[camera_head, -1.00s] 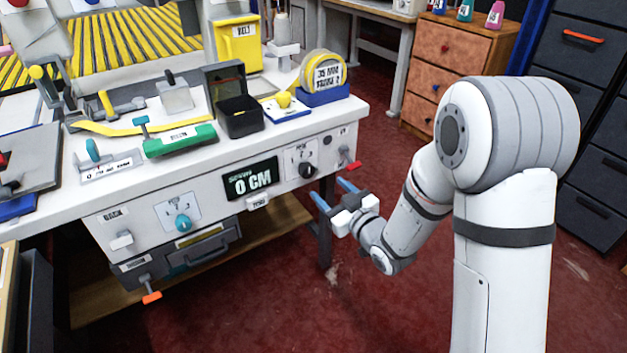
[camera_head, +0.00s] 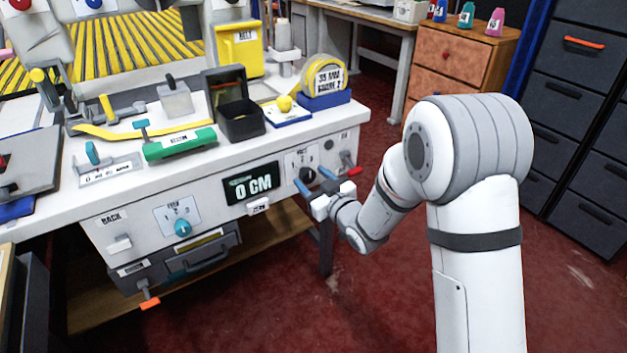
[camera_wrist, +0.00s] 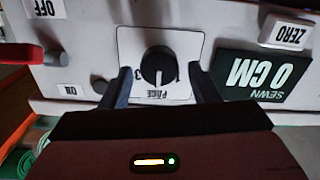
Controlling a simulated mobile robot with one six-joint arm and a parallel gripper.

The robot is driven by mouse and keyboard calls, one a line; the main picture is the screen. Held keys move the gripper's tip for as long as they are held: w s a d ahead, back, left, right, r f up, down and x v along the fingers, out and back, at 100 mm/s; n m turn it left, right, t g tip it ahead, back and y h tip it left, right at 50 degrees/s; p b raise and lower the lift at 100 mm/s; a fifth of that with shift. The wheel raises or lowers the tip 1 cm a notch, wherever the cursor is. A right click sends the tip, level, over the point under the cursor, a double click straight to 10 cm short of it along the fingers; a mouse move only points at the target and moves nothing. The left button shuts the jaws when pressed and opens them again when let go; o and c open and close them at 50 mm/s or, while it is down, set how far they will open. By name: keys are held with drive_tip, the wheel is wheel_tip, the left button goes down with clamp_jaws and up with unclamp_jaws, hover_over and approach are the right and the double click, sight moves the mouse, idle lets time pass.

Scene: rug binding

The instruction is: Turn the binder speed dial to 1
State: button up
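The black dial (camera_head: 306,175) sits on a white plate on the table's front panel, right of the display. In the wrist view the dial (camera_wrist: 158,66) appears upside down, with the word PACE on its plate and a 3 partly visible beside it. Its white pointer mark faces the bottom of the wrist view. My gripper (camera_wrist: 159,74) is open, with one blue finger on each side of the dial and gaps between. In the head view my gripper (camera_head: 311,180) is close in front of the panel and partly overlaps the dial's plate.
A display (camera_head: 251,184) reading 0 CM and a ZERO button (camera_wrist: 284,32) are beside the dial. A red-tipped lever (camera_head: 354,171) is to its right. A teal dial (camera_head: 182,228) is further left on the panel. Open floor lies below my arm.

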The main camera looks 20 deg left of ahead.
drive_tip(key=c, duration=0.9)
drive_tip(key=shift+o, duration=0.2)
drive_tip(key=shift+f+n+b, duration=0.15)
drive_tip(key=shift+n+b, duration=0.15)
drive_tip(key=shift+b, duration=0.35)
drive_tip(key=shift+f+n+b, duration=0.1)
drive_tip(key=shift+n+b, duration=0.5)
drive_tip(key=shift+b, duration=0.4)
drive_tip(key=n+b, duration=0.3)
drive_tip(key=b, duration=0.1)
drive_tip(key=shift+s+f+b, duration=0.1)
drive_tip(key=shift+b, duration=0.2)
drive_tip(key=n+b, duration=0.3)
drive_tip(key=n, duration=0.1)
drive_tip(key=shift+r+b, duration=0.2)
drive_tip(key=shift+b, duration=0.15)
drive_tip(key=o, duration=1)
